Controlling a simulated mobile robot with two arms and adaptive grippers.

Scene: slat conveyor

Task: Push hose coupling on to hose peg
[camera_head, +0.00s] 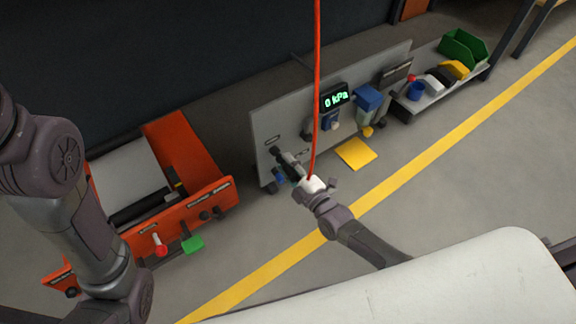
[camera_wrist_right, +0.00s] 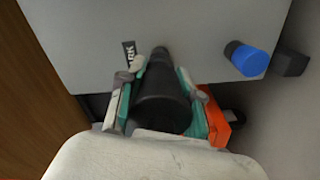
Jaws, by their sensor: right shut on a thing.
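My right gripper (camera_head: 292,166) is at the left end of the grey panel. In the right wrist view its teal-padded fingers (camera_wrist_right: 160,98) are shut on a thick black cylinder, the hose coupling (camera_wrist_right: 160,105). The cylinder points at the panel face, and a narrower dark end (camera_wrist_right: 158,56) shows beyond it. I cannot tell whether that end is the peg or how far the coupling is on it. The hose peg is not clearly visible otherwise. A red hose (camera_head: 317,80) hangs down to the right gripper. My left arm shows at the left, with its gripper out of view.
The grey panel (camera_head: 290,117) carries a display reading 0 kPa (camera_head: 336,99). A blue knob (camera_wrist_right: 250,60) sits right of the coupling. An orange cart (camera_head: 185,130) stands at left. A shelf with bins (camera_head: 464,48) is at back right. Open floor lies in front.

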